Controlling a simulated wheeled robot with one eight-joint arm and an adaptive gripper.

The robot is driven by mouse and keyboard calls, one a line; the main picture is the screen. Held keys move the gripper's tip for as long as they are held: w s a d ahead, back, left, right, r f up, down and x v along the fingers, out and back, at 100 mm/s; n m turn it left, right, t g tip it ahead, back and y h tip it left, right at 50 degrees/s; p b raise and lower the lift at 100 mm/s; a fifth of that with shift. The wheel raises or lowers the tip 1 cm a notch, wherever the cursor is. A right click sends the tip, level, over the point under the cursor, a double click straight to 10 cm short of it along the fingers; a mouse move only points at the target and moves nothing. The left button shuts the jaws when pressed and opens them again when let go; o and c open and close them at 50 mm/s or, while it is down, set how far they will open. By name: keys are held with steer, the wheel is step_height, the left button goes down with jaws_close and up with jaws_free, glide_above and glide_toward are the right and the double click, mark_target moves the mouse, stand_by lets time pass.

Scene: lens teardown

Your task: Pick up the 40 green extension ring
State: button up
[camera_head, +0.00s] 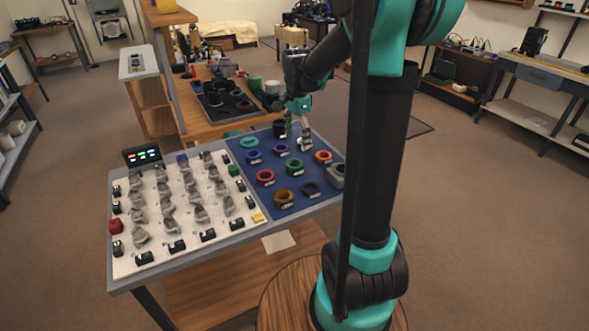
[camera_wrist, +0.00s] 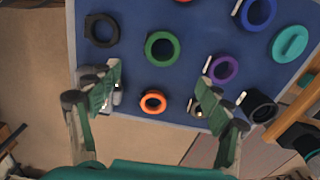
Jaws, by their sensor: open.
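The green extension ring (camera_wrist: 162,48) lies flat on the blue mat (camera_wrist: 130,72), upper middle of the wrist view. In the head view it lies among the other rings near the mat's middle (camera_head: 294,167). My gripper (camera_wrist: 158,82) is open and empty above the mat's edge. Its two green fingers are spread wide, and the ring lies beyond the fingertips in the picture, apart from them. In the head view my gripper (camera_head: 296,124) is over the mat's far side.
An orange ring (camera_wrist: 153,101) shows between the fingers, with a purple ring (camera_wrist: 223,68) and black ring (camera_wrist: 102,30) either side of the green one. A black cylinder (camera_wrist: 258,105) stands at right. A white panel (camera_head: 190,215) with several grey parts fills the table's left.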

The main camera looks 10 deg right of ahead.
glide_above(294, 163)
steer(key=f, duration=0.5)
steer(key=shift+d+f, duration=0.35)
steer(key=shift+d, duration=0.05)
steer(key=shift+s+a+f, duration=0.1)
steer(key=shift+a+f, duration=0.1)
steer(key=shift+f, duration=1.15)
steer(key=shift+a+f, duration=0.15)
steer(key=shift+f, duration=1.15)
steer(key=c, duration=1.4)
steer(key=shift+o, duration=0.2)
steer(key=shift+r, duration=0.1)
